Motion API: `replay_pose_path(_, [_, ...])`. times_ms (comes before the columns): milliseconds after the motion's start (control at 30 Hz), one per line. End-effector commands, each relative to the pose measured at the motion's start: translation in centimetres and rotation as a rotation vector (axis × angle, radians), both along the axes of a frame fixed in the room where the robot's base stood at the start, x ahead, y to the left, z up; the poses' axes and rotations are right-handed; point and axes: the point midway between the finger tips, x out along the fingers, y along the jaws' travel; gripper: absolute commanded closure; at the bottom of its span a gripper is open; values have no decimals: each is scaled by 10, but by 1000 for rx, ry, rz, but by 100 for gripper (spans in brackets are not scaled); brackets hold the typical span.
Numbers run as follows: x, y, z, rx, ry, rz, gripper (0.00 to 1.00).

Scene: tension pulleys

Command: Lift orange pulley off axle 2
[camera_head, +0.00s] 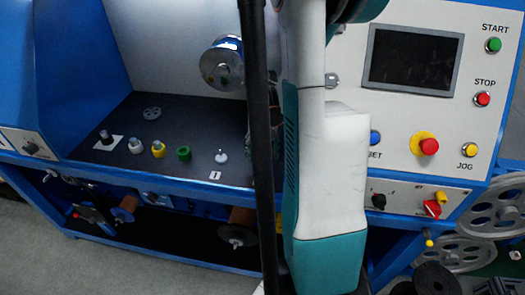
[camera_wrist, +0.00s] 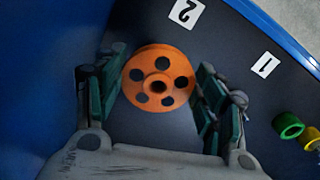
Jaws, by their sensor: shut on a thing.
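The orange pulley (camera_wrist: 150,80), a disc with several round holes and a central hub, sits between the fingers of my gripper (camera_wrist: 156,90) in the wrist view. The finger pads are at its left and right rims, and my gripper is shut on it. The label "2" (camera_wrist: 185,12) lies on the dark surface just beyond the pulley. Axle 2 is not visible, and I cannot tell whether the pulley is still around it.
The label "1" (camera_wrist: 265,65) lies right of the pulley, with a green ring (camera_wrist: 288,126) and a yellow ring (camera_wrist: 311,139) near it. A control panel (camera_head: 480,60) stands right.

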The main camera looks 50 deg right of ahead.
Motion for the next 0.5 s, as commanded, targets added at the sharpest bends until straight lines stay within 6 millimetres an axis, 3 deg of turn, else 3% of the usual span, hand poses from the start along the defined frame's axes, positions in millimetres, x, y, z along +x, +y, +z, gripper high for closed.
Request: replay_pose_path(500, [0,0,21,0,0,0,64])
